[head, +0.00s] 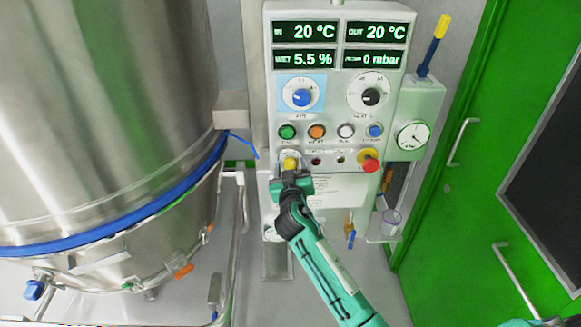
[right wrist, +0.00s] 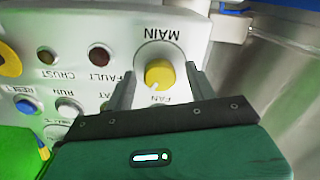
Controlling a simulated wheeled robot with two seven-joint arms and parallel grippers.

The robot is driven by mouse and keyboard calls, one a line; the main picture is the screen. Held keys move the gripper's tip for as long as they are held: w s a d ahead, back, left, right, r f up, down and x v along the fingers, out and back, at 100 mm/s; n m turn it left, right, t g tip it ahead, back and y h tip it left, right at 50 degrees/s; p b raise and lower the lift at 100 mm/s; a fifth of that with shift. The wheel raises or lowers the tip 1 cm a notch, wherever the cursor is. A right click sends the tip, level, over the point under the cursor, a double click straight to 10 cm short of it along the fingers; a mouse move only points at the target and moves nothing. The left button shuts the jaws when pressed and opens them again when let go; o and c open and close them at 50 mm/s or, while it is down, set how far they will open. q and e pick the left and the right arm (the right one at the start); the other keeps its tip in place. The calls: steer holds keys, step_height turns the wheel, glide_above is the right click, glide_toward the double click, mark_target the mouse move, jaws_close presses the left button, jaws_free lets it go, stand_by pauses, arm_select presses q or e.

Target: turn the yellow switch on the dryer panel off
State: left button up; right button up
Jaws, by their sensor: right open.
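The dryer panel (head: 335,100) is a pale box with four lit displays, two upper dials and rows of buttons. Its yellow switch (head: 290,163) sits at the lower left. In the right wrist view the yellow switch (right wrist: 158,72) is a round knob with a pale pointer mark, under the upside-down word MAIN. My right gripper (head: 291,174) is open at the switch, with one finger on each side of the knob in the wrist view. I cannot tell whether the fingers touch it. My left gripper is not in view.
A red emergency button on a yellow base (head: 370,163) is at the panel's lower right. Small indicator lamps (head: 316,161) lie between it and the switch. A large steel vessel (head: 110,110) stands left, and a green door (head: 460,190) is right. A gauge (head: 412,135) hangs beside the panel.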

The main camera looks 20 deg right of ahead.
steer(key=shift+c, duration=0.5)
steer(key=c, duration=0.9)
